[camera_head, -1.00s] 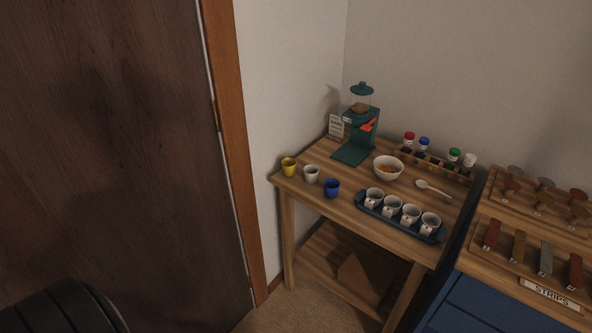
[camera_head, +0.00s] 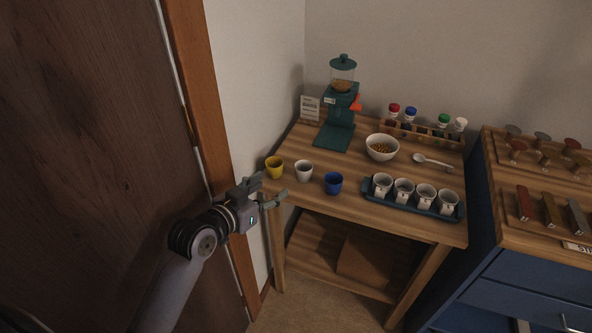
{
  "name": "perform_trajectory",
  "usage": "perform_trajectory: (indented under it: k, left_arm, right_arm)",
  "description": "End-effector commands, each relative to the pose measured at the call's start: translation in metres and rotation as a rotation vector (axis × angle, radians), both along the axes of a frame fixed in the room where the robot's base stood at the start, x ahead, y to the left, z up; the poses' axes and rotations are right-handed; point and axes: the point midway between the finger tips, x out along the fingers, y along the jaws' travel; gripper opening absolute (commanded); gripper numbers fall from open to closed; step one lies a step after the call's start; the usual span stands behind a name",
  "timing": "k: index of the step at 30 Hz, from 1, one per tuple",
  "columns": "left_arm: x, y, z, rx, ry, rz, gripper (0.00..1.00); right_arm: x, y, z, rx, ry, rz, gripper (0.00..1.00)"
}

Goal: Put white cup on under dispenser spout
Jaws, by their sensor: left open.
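The white cup (camera_head: 304,171) stands upright near the front left of the wooden table, between a yellow cup (camera_head: 274,167) and a blue cup (camera_head: 333,184). The green dispenser (camera_head: 341,107) stands at the back left of the table, with a clear hopper on top, an orange-red lever at its right side and a flat green base (camera_head: 334,136). Nothing stands on that base. My left gripper (camera_head: 276,191) is open and empty at the table's front left edge, in front of the yellow cup and left of the white cup. My right gripper does not show.
A bowl of small pieces (camera_head: 382,147) stands right of the dispenser, with a spoon (camera_head: 432,161) beside it. A blue tray (camera_head: 449,215) holds several white cups at the front right. A rack with colored-cap jars (camera_head: 430,142) lines the back. A door frame (camera_head: 195,95) is left.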

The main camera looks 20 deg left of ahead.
Motion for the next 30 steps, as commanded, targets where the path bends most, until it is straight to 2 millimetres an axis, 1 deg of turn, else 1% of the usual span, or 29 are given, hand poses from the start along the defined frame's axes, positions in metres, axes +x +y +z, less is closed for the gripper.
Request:
perform_trajectory:
  k: [1, 6, 12, 15, 23, 27, 30]
  left_arm:
    - [0.01, -0.002, -0.002, -0.002, -0.001, 0.001, 0.52]
    - [0.045, -0.011, -0.014, -0.003, 0.0, 0.001, 0.52]
    - [0.083, -0.02, -0.026, -0.002, 0.0, 0.001, 0.52]
    - [0.095, -0.022, -0.031, -0.002, 0.001, 0.001, 0.52]
    - [0.112, -0.025, -0.038, 0.0, 0.001, 0.001, 0.52]
    - [0.131, -0.027, -0.048, -0.003, 0.002, 0.001, 0.52]
    - [0.142, -0.03, -0.052, 0.0, 0.002, 0.001, 0.52]
  right_arm:
    - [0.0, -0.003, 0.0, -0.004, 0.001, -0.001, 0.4]
    - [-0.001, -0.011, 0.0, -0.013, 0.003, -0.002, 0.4]
    - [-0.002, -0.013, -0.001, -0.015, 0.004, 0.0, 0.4]
    - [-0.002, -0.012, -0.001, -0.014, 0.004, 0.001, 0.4]
    - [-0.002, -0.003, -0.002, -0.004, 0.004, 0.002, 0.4]
    - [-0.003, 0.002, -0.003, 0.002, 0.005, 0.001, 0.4]
    - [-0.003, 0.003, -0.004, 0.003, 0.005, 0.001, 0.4]
